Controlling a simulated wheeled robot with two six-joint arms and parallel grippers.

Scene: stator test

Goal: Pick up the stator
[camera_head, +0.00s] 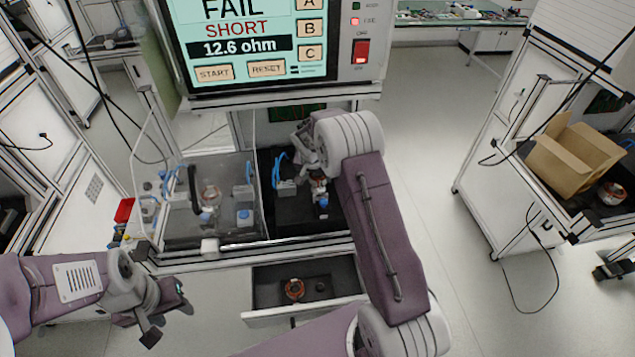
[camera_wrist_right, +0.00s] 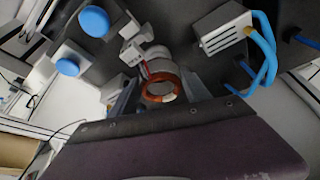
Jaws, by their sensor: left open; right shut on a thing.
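A stator with a copper-orange ring (camera_wrist_right: 160,86) sits between the fingers of my right gripper (camera_wrist_right: 160,95) in the right wrist view. My right gripper is shut on it, inside the test station among the fixtures. In the head view my right arm reaches into the station's open right bay, and the stator is small and partly hidden there (camera_head: 318,183). My left gripper (camera_head: 166,311) is open and empty, low at the left, in front of the station and apart from any stator.
The tester screen (camera_head: 247,38) reads FAIL, SHORT, 12.6 ohm. A clear cover (camera_head: 165,215) stands before the left bay, with another stator (camera_head: 209,190) behind it. An open drawer (camera_head: 335,308) below holds a stator (camera_head: 293,289). A cardboard box (camera_head: 562,160) and another stator (camera_head: 612,193) are at right.

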